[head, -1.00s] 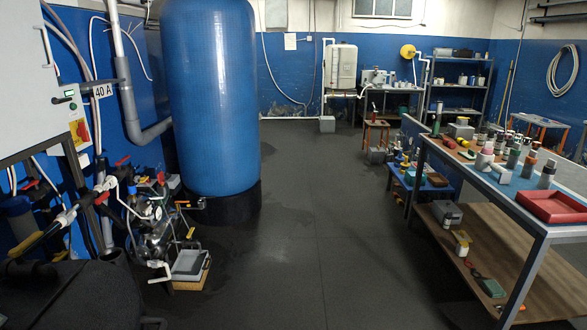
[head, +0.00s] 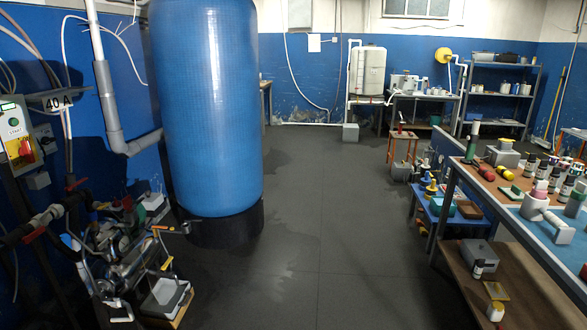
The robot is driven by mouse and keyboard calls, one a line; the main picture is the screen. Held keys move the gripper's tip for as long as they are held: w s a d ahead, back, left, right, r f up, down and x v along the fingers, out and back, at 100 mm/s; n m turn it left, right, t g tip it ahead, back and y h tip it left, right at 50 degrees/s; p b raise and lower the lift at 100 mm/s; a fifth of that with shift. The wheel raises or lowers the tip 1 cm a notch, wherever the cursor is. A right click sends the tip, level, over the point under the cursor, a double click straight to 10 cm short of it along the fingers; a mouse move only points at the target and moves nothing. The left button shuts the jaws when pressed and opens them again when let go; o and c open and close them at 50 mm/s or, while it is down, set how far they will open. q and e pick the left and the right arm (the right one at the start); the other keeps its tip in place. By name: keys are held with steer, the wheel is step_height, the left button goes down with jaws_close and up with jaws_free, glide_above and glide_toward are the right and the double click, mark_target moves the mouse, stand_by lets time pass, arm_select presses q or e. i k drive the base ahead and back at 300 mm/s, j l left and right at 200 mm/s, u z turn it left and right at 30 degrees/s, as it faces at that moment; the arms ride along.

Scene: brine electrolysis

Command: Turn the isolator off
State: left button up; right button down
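A red rotary handle on a yellow plate, which looks like the isolator (head: 25,150), is at the far left of the head view. It sits on the front of a pale control box (head: 17,135), below a green and white start label. The box is partly cut by the left edge, and the exact angle of the handle is too small to tell. Neither of my grippers is in view.
A tall blue tank (head: 207,110) stands beyond. A cluttered workbench (head: 452,190) is at the right. The dark floor (head: 300,235) between is clear.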

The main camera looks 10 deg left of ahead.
mark_target(26, 152)
steer(key=i+j+u, duration=0.1)
steer(key=i+u, duration=0.15)
steer(key=i, duration=0.3)
steer(key=i+u, duration=0.25)
steer(key=i, duration=0.3)
steer(key=i+l+u, duration=0.25)
steer(key=i, duration=0.3)
steer(key=i+l+u, duration=0.1)
steer(key=i+u, duration=0.2)
steer(key=i, duration=0.25)
